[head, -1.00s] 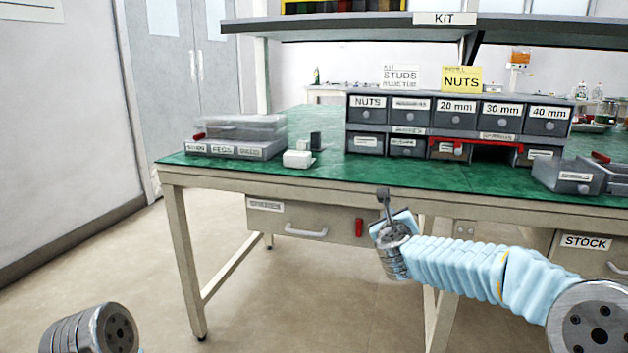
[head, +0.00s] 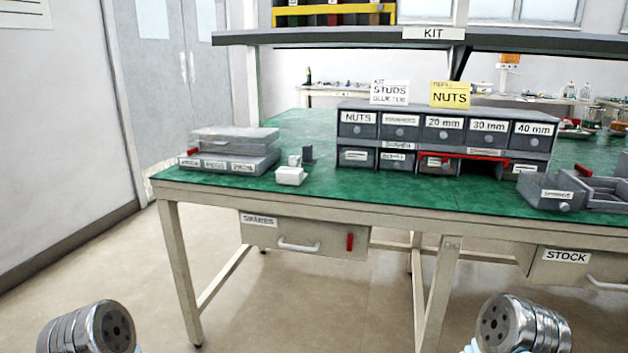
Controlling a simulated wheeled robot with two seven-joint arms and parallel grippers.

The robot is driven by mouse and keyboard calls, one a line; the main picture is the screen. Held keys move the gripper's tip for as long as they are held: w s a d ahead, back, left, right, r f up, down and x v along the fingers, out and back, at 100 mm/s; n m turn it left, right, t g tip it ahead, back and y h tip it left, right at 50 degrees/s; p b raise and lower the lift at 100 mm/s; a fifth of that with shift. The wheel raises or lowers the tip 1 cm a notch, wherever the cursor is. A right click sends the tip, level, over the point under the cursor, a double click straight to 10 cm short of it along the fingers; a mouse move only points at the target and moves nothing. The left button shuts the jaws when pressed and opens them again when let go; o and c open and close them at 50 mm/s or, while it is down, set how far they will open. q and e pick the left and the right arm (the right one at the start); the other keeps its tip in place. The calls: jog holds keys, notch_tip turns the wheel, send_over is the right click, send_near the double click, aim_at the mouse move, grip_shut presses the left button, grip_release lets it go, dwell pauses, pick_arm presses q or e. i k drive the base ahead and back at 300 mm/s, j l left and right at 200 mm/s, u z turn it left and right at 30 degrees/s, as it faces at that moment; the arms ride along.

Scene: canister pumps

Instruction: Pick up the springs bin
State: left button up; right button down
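A grey open bin (head: 550,190) sits on the right end of the green bench top, with a small white label on its front. The label is too small to read, so I cannot be sure this is the springs bin. A grey drawer cabinet (head: 397,131) stands left of it, with a dark open slot (head: 482,168) in its lower row. Neither gripper is in view. Only metal joints of my two arms show at the bottom left and bottom right, both apart from the bench.
A divided grey tray (head: 605,190) stands right beside the bin. A lidded grey case (head: 232,152) and a white block (head: 290,177) are on the left. A drawer (head: 300,238) hangs under the bench's front edge. The front strip of the green top is clear.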

aim_at(544, 191)
jog(key=z, duration=1.35)
jog(key=i+j+z, duration=0.1)
jog(key=j+z, duration=0.15)
